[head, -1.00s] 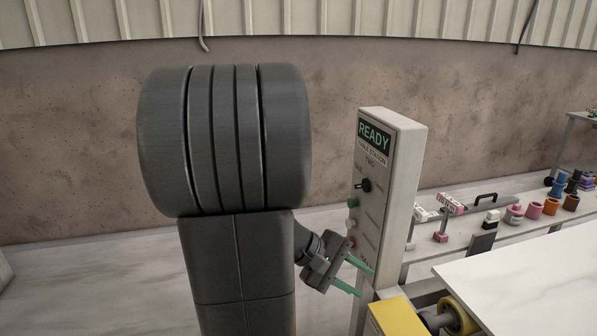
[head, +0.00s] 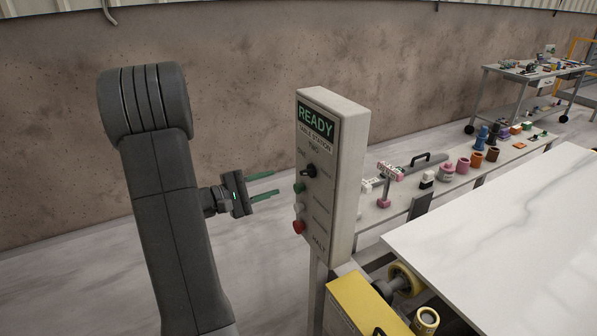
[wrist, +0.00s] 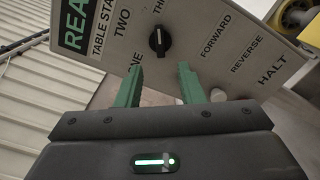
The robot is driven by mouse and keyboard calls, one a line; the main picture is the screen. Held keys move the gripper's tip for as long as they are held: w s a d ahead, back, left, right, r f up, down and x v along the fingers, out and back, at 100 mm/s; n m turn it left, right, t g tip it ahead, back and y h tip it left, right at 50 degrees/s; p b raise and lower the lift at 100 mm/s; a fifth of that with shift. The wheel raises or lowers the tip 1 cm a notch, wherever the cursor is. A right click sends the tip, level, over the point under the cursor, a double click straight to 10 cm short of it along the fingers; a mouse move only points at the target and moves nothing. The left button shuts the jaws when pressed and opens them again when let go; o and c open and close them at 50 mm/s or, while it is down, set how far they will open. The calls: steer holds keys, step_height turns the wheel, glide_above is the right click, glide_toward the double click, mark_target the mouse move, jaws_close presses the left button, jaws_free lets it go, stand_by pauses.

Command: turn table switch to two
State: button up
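The table switch is a black rotary knob (head: 311,170) on the front of a pale control box (head: 347,150) headed "READY" and "TABLE STATION". In the wrist view the knob (wrist: 160,40) has a light pointer line, with "ONE", "TWO" and a partly cut-off "TH..." label around it. My gripper (head: 262,186) is to the left of the box, its green fingers pointing at the panel, apart from it. In the wrist view my gripper (wrist: 162,84) is open and empty, with the knob ahead and slightly above the gap between the fingertips.
Below the knob are a green button (head: 299,188), a white button (head: 299,207) and a red button (head: 299,227). A yellow housing (head: 360,303) and a white slab (head: 510,235) lie to the right. A bench with small coloured parts (head: 478,160) stands behind.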

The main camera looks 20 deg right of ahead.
mark_target(303, 174)
steer(key=d+p, duration=0.1)
steer(key=d, duration=0.5)
steer(key=d+p, duration=0.1)
steer(key=d, duration=0.2)
steer(key=shift+w+d+p, duration=0.3)
steer(key=shift+w, duration=0.05)
jaws_close()
